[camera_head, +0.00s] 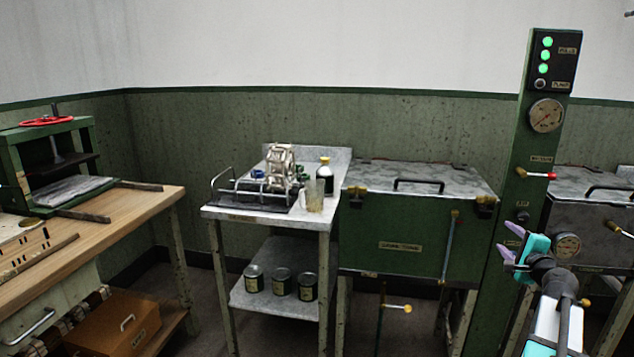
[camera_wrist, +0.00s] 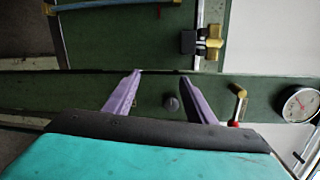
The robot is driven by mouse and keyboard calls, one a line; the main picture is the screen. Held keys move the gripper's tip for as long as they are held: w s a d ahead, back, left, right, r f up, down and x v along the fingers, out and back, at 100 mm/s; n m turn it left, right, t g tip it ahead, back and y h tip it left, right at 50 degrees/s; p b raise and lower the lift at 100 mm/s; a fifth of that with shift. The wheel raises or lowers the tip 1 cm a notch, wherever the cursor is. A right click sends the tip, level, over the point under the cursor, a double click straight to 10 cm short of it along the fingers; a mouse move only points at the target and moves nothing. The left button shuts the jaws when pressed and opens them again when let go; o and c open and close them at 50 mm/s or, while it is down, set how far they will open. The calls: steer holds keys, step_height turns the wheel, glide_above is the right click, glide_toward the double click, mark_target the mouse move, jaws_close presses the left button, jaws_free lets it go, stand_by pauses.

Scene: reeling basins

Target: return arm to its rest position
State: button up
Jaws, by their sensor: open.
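My gripper (camera_head: 509,242) is at the right of the head view, in front of the green control column (camera_head: 533,130). Its purple fingers are apart with nothing between them. In the wrist view my gripper (camera_wrist: 160,88) also shows open and empty, with the green column panel behind it. A dark round knob (camera_wrist: 171,103) on the panel appears between the fingers in that view. I cannot tell how far the fingers are from the panel.
The column bears a red-tipped lever (camera_head: 550,176) and gauges. Left of it stands a green lidded basin (camera_head: 400,238), then a metal table (camera_head: 270,217) with a rack, jug and bottle. A wooden bench (camera_head: 150,207) with a press is far left. Another basin (camera_head: 600,222) stands right.

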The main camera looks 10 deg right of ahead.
steer(key=w+a+f+n+g+y+p, duration=0.1)
steer(key=w+a+f+n+y+p, duration=0.3)
steer(key=a+f, duration=0.6)
steer(key=w+a+f+m+g+y, duration=0.15)
steer(key=w+a+f, duration=0.45)
steer(key=a, duration=0.7)
steer(key=s+a+f+n+g+y+p, duration=0.2)
steer(key=s+a+f+n+g, duration=0.15)
steer(key=a+f, duration=0.65)
steer(key=s+a+f+n+g+y+p, duration=0.15)
steer(key=s+a+f, duration=0.25)
steer(key=a+f, duration=0.65)
steer(key=s+a+f+n+g+p, duration=0.2)
steer(key=s+a+f+n+g, duration=0.25)
steer(key=s+a, duration=0.45)
steer(key=s+a+f+n+g+p, duration=0.3)
steer(key=s+a+f, duration=0.35)
steer(key=s, duration=0.55)
steer(key=s+d+n+g+h, duration=0.2)
steer(key=s+n+g, duration=0.1)
steer(key=s, duration=0.7)
steer(key=s+d+f+n+g+h, duration=0.1)
steer(key=s+n, duration=0.4)
steer(key=s, duration=0.5)
steer(key=d+g+h, duration=0.1)
steer(key=d+g, duration=0.1)
steer(key=shift+s+d+g+h, duration=0.25)
steer(key=shift+d+g+h, duration=0.05)
